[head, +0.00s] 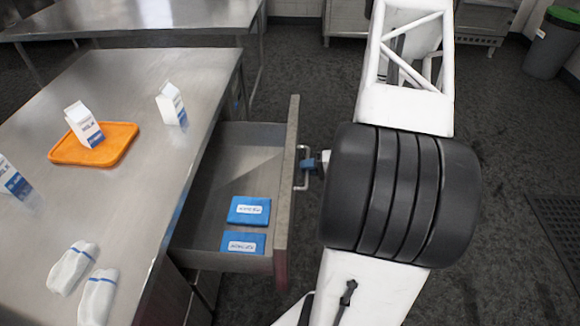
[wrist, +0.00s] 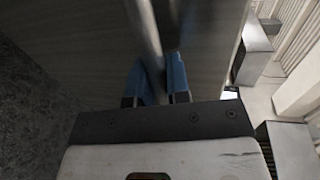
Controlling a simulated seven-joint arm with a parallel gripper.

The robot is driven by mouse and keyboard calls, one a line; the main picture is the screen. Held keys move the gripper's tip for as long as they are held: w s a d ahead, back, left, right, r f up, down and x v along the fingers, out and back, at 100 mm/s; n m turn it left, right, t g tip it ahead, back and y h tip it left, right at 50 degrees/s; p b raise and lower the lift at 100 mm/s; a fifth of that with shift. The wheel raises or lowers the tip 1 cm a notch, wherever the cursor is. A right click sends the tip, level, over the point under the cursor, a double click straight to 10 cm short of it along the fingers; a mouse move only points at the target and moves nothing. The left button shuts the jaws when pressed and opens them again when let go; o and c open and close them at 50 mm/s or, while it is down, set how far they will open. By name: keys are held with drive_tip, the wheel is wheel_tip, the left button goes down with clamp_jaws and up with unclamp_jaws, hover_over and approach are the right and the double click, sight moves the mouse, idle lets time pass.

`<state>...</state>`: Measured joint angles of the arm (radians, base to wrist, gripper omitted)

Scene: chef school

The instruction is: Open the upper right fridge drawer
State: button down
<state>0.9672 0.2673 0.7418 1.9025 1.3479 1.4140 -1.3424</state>
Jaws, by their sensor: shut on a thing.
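The upper drawer (head: 285,190) is pulled out from the steel counter unit, and its inside shows in the head view. Its front carries a metal bar handle (head: 301,178). My gripper (head: 314,163), with blue fingertips, is at the handle. In the wrist view, the fingers of my gripper (wrist: 163,80) are on either side of the handle bar (wrist: 147,32) and shut on it. Two blue labelled packets lie in the drawer: one (head: 249,203) and another (head: 236,247) nearer the front of the picture.
The steel counter (head: 130,190) bears an orange tray (head: 122,132) with a milk carton (head: 84,125), another carton (head: 171,104), a third (head: 12,180) at the left edge, and white cloth items (head: 72,268). A bin (head: 551,42) stands far right.

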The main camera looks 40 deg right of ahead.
drive_tip(key=f+v, duration=0.2)
drive_tip(key=v, duration=0.9)
drive_tip(key=shift+d, duration=0.25)
drive_tip(key=shift+s+f, duration=0.1)
drive_tip(key=c, duration=1.1)
unclamp_jaws()
drive_tip(key=v, duration=0.7)
drive_tip(key=shift+s+d, duration=0.25)
drive_tip(key=shift+s, duration=0.05)
